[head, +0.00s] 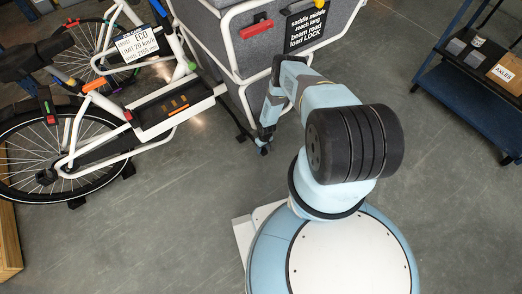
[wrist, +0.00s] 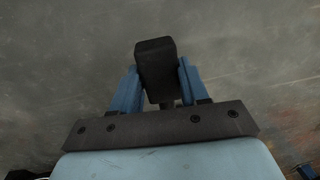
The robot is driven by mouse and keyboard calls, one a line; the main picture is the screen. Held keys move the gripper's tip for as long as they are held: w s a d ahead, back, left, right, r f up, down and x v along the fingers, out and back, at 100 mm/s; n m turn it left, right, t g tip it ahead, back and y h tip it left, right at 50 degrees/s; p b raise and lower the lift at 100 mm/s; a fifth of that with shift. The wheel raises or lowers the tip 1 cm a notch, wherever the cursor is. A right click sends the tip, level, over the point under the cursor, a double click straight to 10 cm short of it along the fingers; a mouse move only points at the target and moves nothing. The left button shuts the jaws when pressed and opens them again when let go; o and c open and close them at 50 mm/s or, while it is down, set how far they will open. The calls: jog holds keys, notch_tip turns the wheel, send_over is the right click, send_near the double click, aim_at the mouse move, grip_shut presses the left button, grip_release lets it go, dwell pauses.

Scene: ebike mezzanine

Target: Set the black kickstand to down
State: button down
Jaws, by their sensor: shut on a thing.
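The white-framed cargo bike (head: 185,112) stands at the left and top of the head view, with a grey box in its frame. My gripper (head: 264,143) reaches low beside the box's lower corner. In the wrist view, the two blue fingers of my gripper (wrist: 158,72) are closed on both sides of a black block (wrist: 156,65), which looks like the end of the black kickstand. The rest of the kickstand is mostly hidden in the head view by my arm and the box. I cannot tell its angle.
A blue shelf cart (head: 470,95) stands at the upper right. The grey floor (head: 170,235) is clear below the bike and left of my base.

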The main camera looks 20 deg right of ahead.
jog(key=c, duration=1)
grip_release()
jog(key=shift+w+d, duration=0.1)
jog(key=shift+d, duration=0.2)
jog(key=o, duration=0.4)
jog(key=shift+a, duration=0.1)
notch_tip(320, 180, up, 14)
jog(key=d, duration=0.1)
jog(key=shift+w+d+f, duration=0.15)
jog(key=shift+d+f, duration=0.05)
